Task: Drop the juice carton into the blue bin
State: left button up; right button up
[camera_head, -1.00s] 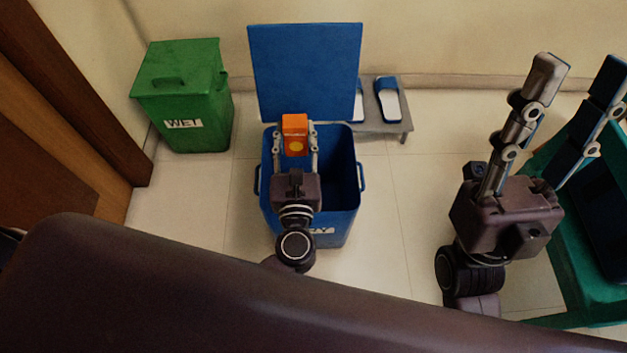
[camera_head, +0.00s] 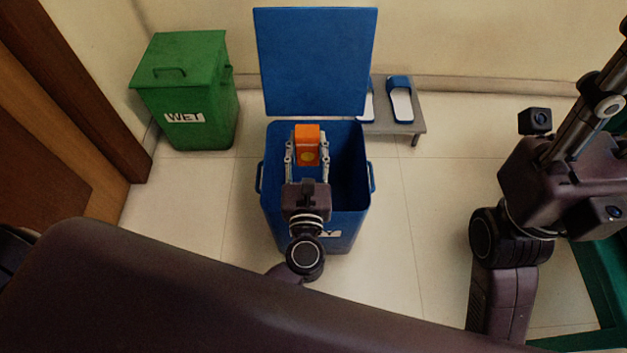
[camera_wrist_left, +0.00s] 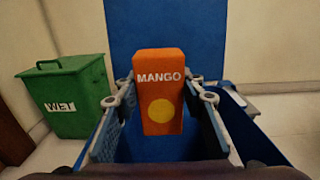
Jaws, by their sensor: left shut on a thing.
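The juice carton (camera_head: 307,146) is orange with a yellow disc; its MANGO label reads in the left wrist view (camera_wrist_left: 160,92). My left gripper (camera_head: 306,150) is shut on the carton, with one finger along each side, and holds it upright over the opening of the blue bin. The blue bin (camera_head: 347,195) stands on the floor with its blue lid (camera_head: 315,62) raised at the back. My right gripper (camera_head: 598,100) is at the right edge, its fingers partly out of the picture, away from the bin.
A green bin (camera_head: 187,92) marked WET stands at the left by a wooden door (camera_head: 60,130). A low rack (camera_head: 408,127) with blue and white slippers (camera_head: 401,100) is behind the blue bin at right. A green piece of furniture (camera_head: 600,270) is at the lower right.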

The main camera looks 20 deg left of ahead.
pick_arm(q)
jog(key=o, duration=0.9)
jog(key=v, duration=1.2)
jog(key=shift+r, duration=0.1)
jog(key=shift+r, duration=0.1)
